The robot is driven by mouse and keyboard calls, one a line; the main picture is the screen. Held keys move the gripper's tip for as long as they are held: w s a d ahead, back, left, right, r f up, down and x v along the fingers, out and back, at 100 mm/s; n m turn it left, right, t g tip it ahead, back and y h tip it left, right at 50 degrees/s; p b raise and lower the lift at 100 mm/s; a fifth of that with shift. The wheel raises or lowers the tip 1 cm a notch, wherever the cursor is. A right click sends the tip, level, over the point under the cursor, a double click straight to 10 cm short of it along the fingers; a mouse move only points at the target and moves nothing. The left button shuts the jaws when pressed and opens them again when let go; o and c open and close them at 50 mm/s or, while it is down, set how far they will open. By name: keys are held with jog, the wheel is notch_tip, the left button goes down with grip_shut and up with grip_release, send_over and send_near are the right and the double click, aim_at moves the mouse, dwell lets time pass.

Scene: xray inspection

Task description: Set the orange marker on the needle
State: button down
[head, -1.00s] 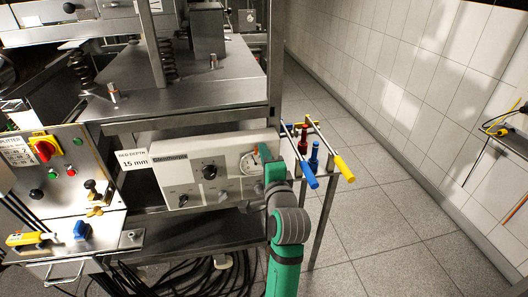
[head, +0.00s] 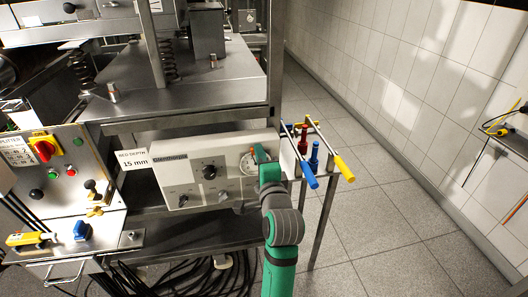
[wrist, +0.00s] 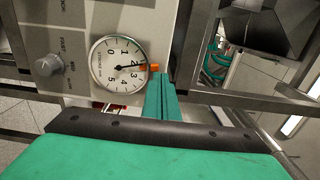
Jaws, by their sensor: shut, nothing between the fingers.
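The round white gauge (wrist: 119,66) fills the upper middle of the wrist view, with digits around its face; it also shows in the head view (head: 248,163), partly hidden by my gripper. Its thin dark needle (wrist: 133,66) points right, near the 2. The orange marker (wrist: 151,68) sits at the gauge's right rim, close to the needle's tip. I cannot tell whether they line up exactly. My gripper (wrist: 160,77) is shut and empty, its green fingertips just below and beside the marker. Contact is unclear. It also shows in the head view (head: 262,153).
The gauge is on a white control panel (head: 181,176) with black knobs. A metal shelf (head: 200,113) lies above the panel. The tiled floor at right is clear.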

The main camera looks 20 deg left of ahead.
jog(key=shift+s+a, duration=0.15)
jog(key=shift+a, duration=0.1)
jog(key=shift+d, duration=0.15)
jog(key=v, duration=0.7)
jog(key=shift+w+d, duration=0.2)
dwell(0.4)
